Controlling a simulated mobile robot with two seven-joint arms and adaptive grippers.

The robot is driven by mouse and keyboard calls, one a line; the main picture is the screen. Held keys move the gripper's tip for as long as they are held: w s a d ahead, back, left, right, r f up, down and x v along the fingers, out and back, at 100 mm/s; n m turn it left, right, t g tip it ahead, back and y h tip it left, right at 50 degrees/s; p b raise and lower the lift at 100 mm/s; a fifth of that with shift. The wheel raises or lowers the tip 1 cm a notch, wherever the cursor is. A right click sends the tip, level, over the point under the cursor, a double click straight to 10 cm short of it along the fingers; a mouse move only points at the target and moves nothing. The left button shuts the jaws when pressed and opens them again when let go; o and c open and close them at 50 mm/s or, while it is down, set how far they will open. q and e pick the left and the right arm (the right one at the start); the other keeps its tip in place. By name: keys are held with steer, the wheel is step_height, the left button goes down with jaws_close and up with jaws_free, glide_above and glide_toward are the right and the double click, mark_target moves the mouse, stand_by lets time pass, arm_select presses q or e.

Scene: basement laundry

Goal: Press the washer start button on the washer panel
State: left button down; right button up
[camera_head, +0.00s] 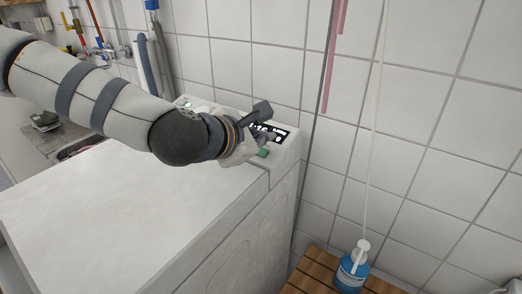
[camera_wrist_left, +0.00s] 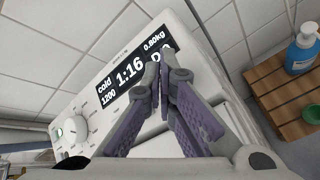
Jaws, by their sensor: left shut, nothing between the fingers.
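The white washer (camera_head: 130,210) has a sloped control panel (camera_head: 285,149) along its back edge. The panel's dark display (camera_head: 281,134) shows white digits. In the left wrist view the display (camera_wrist_left: 129,73) reads cold, 1200, 1:16 and 0.80kg. A small green patch (camera_head: 263,152), which looks like the start button, shows beside my gripper in the head view; the fingers hide that part of the panel in the wrist view. My left gripper (camera_head: 266,141) is shut and empty, its tips (camera_wrist_left: 164,62) over the display's right end. I cannot tell whether they touch the panel. My right gripper is out of view.
A round white knob (camera_wrist_left: 73,130) sits at the panel's other end. A tiled wall stands close behind the washer. A wooden slatted stool (camera_head: 318,268) with a blue pump bottle (camera_head: 352,272) stands to the right. Pipes (camera_head: 90,30) run up the wall at back left.

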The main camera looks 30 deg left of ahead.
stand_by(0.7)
arm_select(q)
steer(key=shift+w+f, duration=0.15)
steer(key=shift+f, duration=0.3)
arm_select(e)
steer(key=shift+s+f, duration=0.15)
arm_select(q)
steer(key=shift+w+f, duration=0.1)
steer(key=shift+f, duration=0.3)
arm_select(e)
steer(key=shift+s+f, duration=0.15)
arm_select(q)
steer(key=shift+r, duration=0.15)
steer(key=shift+s+r+p, duration=0.25)
steer(key=shift+r+p, duration=0.1)
steer(key=shift+r, duration=0.5)
steer(key=shift+f, duration=0.2)
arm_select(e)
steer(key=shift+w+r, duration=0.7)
